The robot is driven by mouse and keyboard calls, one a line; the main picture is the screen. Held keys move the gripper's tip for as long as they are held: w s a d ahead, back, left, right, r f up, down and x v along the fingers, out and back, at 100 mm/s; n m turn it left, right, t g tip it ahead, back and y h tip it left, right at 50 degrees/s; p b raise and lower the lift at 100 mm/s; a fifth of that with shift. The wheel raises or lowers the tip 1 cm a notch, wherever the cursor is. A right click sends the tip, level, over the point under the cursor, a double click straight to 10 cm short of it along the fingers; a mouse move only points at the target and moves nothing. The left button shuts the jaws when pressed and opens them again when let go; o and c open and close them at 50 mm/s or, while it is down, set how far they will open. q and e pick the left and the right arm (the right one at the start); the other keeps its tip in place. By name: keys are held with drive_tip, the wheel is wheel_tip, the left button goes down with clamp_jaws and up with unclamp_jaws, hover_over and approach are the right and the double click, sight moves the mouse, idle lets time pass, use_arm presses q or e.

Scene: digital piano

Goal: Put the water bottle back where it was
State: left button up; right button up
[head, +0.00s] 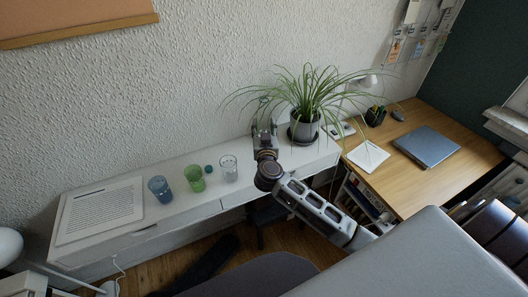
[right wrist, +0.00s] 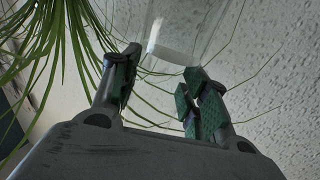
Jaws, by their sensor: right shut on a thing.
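My right gripper (head: 264,128) is over the back of the long white piano top, just left of the potted plant. In the right wrist view, my right gripper (right wrist: 162,80) has a finger on each side of a clear, see-through water bottle (right wrist: 178,40). It is shut on the bottle, whose lower end shows between and beyond the fingertips. In the head view the bottle is hard to make out behind the gripper, and I cannot tell whether it touches the surface. My left gripper is not in view.
A blue glass (head: 160,189), a green glass (head: 194,178), a small teal item (head: 209,169) and a clear glass (head: 229,168) stand left of the gripper. The plant's pot (head: 303,127) is close on its right; leaves hang around. A laptop (head: 426,146) lies on the wooden desk (head: 405,190).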

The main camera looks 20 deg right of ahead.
drive_tip(key=shift+f+b, duration=0.5)
drive_tip(key=shift+f, duration=1.95)
drive_tip(key=shift+f, duration=0.1)
drive_tip(key=shift+f+b, duration=0.4)
drive_tip(key=shift+f, duration=1.4)
drive_tip(key=shift+f, duration=0.1)
drive_tip(key=o, duration=1.3)
drive_tip(key=v, duration=1.2)
